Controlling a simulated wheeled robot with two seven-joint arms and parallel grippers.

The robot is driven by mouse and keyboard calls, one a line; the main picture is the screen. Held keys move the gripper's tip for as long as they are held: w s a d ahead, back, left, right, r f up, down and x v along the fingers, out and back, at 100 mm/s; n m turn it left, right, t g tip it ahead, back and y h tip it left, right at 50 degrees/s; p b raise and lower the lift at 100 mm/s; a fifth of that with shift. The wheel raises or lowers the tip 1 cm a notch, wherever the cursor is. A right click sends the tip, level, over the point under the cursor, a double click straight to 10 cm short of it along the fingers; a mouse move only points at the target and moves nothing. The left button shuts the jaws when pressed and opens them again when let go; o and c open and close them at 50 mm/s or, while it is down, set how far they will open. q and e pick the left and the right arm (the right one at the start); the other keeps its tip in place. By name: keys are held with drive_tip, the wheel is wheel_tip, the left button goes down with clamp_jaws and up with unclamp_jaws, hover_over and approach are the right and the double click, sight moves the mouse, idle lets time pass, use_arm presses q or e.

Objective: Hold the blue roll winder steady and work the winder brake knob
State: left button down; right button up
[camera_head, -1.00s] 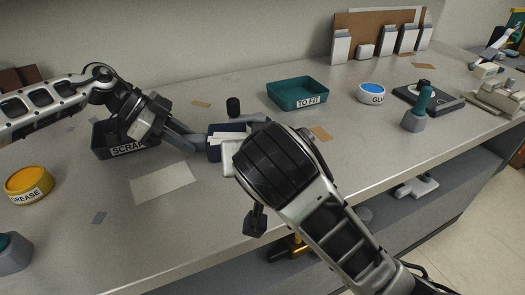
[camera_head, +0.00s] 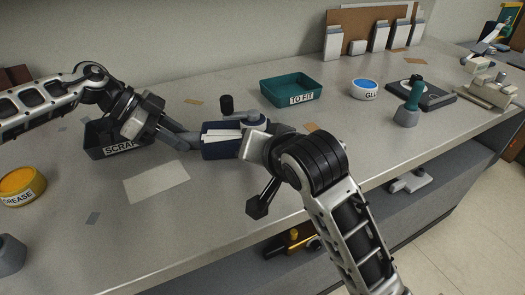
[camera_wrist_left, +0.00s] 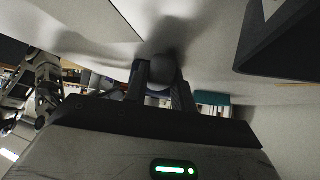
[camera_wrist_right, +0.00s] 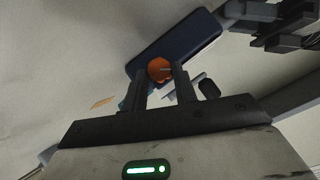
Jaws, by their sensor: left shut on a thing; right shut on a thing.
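The dark blue roll winder (camera_head: 222,150) stands on the bench, with white paper at its top, a grey round part and an upright black handle (camera_head: 227,104). My left gripper (camera_head: 190,141) is at its left end; in the left wrist view the fingers (camera_wrist_left: 160,78) are shut on a grey rounded part. My right gripper (camera_head: 274,131) is at its right end. In the right wrist view the orange brake knob (camera_wrist_right: 159,69) sits between the fingertips against the blue body (camera_wrist_right: 190,42), and they are shut on it. In the head view the knob is hidden.
A dark SCRAP tray (camera_head: 100,150) stands behind my left gripper. A teal TO FIT tray (camera_head: 290,90), a blue-topped GLUE tub (camera_head: 364,90) and a teal-handled tool (camera_head: 410,105) stand farther right. A yellow GREASE tub (camera_head: 20,187) is at left. A pale sheet (camera_head: 157,182) lies in front.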

use_arm(q)
drive_tip(key=shift+a, duration=0.1)
use_arm(e)
drive_tip(key=m+y, duration=0.2)
drive_tip(key=d+f+m+y, duration=0.1)
drive_tip(key=shift+t+y, duration=0.3)
drive_tip(key=m+y, duration=0.1)
drive_tip(key=m+t+y, duration=0.1)
drive_tip(key=shift+d+f+m, duration=0.1)
drive_tip(key=shift+f+m, duration=0.15)
drive_tip(key=shift+m, duration=0.05)
drive_tip(key=o, duration=0.5)
drive_tip(key=shift+r+y, duration=0.15)
drive_tip(key=shift+y, duration=0.15)
drive_tip(key=o, duration=0.3)
drive_tip(key=shift+s, duration=0.1)
drive_tip(key=shift+s+f, duration=0.15)
drive_tip(key=shift+f, duration=0.05)
drive_tip(key=v, duration=1.1)
drive_tip(key=shift+s+d+r+t, duration=0.25)
drive_tip(key=shift+t, duration=0.05)
